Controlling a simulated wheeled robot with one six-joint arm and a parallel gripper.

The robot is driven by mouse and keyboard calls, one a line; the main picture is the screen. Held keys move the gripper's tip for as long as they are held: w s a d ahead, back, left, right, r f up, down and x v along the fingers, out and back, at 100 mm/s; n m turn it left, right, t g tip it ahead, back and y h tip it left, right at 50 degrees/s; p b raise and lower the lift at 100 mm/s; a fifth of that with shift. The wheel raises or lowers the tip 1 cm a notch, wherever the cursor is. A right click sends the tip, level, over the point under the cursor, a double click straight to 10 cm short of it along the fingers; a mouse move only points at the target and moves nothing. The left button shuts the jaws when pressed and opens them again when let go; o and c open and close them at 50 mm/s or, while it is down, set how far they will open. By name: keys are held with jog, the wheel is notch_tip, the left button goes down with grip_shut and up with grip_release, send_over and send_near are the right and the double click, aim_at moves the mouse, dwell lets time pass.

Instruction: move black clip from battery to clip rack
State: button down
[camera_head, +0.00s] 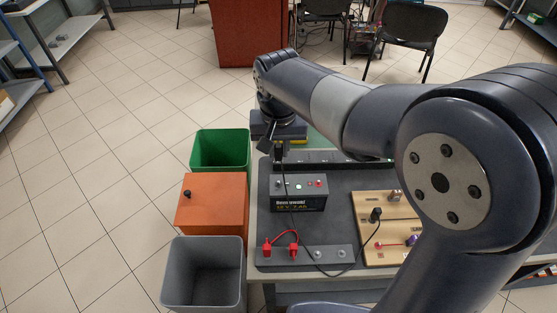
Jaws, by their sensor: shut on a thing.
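My gripper (270,143) is above the back left of the dark work mat, behind the battery. It is shut on the black clip (279,154), which is small and partly hidden by the fingers. A thin black lead runs down from the clip, past the battery's front, to a black plug on the wooden board. The dark grey battery (298,201) stands on the mat, with a green-lit spot and a red spot on its top. A grey strip with studs, apparently the clip rack (328,254), lies at the mat's front. Two red clips (267,249) joined by a red lead sit on its left part.
A wooden board (365,204) with the black plug (376,214) lies right of the battery. Green (220,150) and grey (203,272) bins and an orange box (212,204) stand left of the table. My arm hides the table's right side.

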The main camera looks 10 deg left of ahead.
aim_at(280, 146)
jog(key=shift+r+p, duration=1.45)
jog(key=shift+r, duration=0.6)
jog(key=shift+s+d+f+b, duration=0.2)
jog(key=shift+f+b, duration=0.15)
jog(key=s+d+f+b, duration=0.4)
jog(key=f, duration=0.1)
jog(key=s+d+f+b, duration=0.4)
jog(key=f+b, duration=0.1)
jog(key=f, duration=0.1)
jog(key=s+d+f+b, duration=0.4)
jog(key=s+f+b, duration=0.1)
jog(key=f, duration=0.1)
jog(key=shift+d, duration=0.2)
jog(key=shift+f+b, duration=0.55)
jog(key=shift+f, duration=0.35)
jog(key=shift+f, duration=0.1)
jog(key=shift+f, duration=0.25)
